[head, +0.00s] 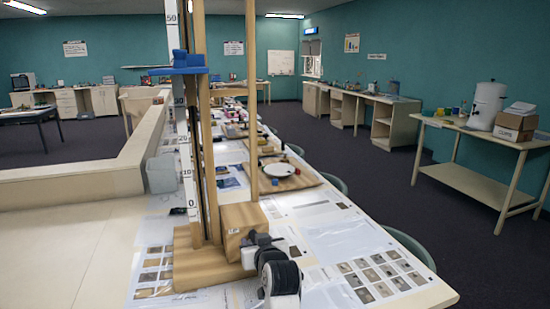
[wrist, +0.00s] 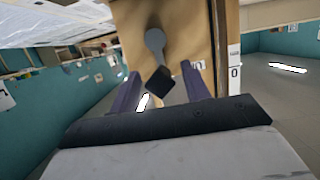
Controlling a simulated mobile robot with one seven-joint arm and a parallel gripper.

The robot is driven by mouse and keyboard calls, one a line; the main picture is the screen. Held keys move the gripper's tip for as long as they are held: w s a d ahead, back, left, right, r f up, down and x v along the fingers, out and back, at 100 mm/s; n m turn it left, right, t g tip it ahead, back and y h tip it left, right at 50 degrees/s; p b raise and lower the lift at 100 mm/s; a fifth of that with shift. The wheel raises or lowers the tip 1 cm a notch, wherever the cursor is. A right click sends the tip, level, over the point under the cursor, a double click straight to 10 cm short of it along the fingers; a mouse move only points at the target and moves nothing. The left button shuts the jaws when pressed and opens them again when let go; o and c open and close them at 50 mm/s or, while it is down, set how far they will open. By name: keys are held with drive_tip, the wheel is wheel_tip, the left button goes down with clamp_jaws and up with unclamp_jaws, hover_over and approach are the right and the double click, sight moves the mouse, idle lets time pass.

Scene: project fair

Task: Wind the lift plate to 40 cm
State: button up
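The lift model is a wooden tower (head: 204,130) with a white scale along its left side. The blue lift plate (head: 178,71) sits high on it, below the 50 mark, covering the part of the scale around 40. Its exact reading cannot be told. My gripper (head: 254,241) faces the wooden box (head: 243,221) at the tower's foot. In the wrist view, a grey crank arm (wrist: 155,43) with a black knob (wrist: 160,80) projects from the box. My gripper's fingers (wrist: 160,70) are apart, one on each side of the knob, with gaps visible.
The tower stands on a long table (head: 428,296) with printed sheets. A white plate (head: 279,170) and small items lie behind it. A grey bin (head: 161,174) is to its left, and a green chair (head: 412,249) is at the right edge.

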drive_tip(key=shift+o, duration=0.5)
drive_tip(key=v, duration=0.8)
idle(0.4)
